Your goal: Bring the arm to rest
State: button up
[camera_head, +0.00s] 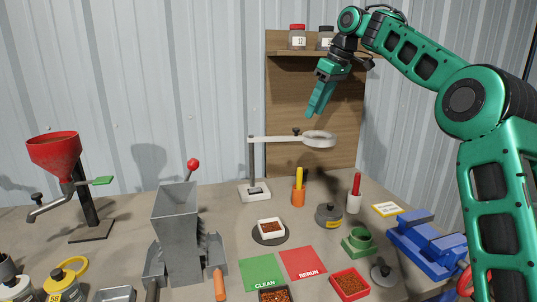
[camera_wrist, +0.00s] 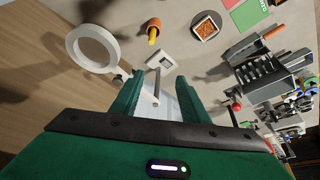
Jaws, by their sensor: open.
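My gripper (camera_head: 316,100) is raised in the air above the back of the bench, in front of the wooden back panel, with my green arm reaching in from the right. In the head view its fingers point down and slightly left. In the wrist view the two fingers of my gripper (camera_wrist: 157,98) stand apart with nothing between them. The stand's upright and base show beyond the gap, farther away. The gripper touches nothing that I can see.
A ring stand (camera_head: 319,139) stands below the gripper. A shelf (camera_head: 285,50) with jars is behind it. A grey machine with a red-knobbed lever (camera_head: 176,220), a red funnel (camera_head: 53,152), a blue vise (camera_head: 425,235), and green (camera_head: 262,271) and red (camera_head: 303,262) mats occupy the bench.

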jog(key=s+d+f+m+g+h, duration=0.1)
jog(key=s+d+f+m, duration=0.3)
jog(key=s+d, duration=0.4)
jog(key=s+d+f+m+h, duration=0.1)
jog(key=s+d+f+m, duration=0.35)
jog(key=s, duration=0.65)
jog(key=s+d+f+m+g+h, duration=0.1)
jog(key=s+d+f+m, duration=0.1)
jog(key=s+d+f, duration=0.5)
jog(key=s+d+f+m, duration=0.2)
jog(key=s+f, duration=0.2)
jog(key=s, duration=0.5)
jog(key=s+d+f+m, duration=0.2)
jog(key=s+f, duration=0.2)
jog(key=s, duration=0.5)
jog(key=s+d+f+m, duration=0.2)
jog(key=s+f, duration=0.2)
jog(key=s, duration=0.5)
jog(key=shift+s+d+f+g, duration=0.2)
jog(key=shift+s+d+g, duration=0.1)
jog(key=shift+d+g, duration=0.1)
jog(key=shift+w+a, duration=0.1)
jog(key=shift+w+f, duration=0.2)
jog(key=shift+w, duration=0.3)
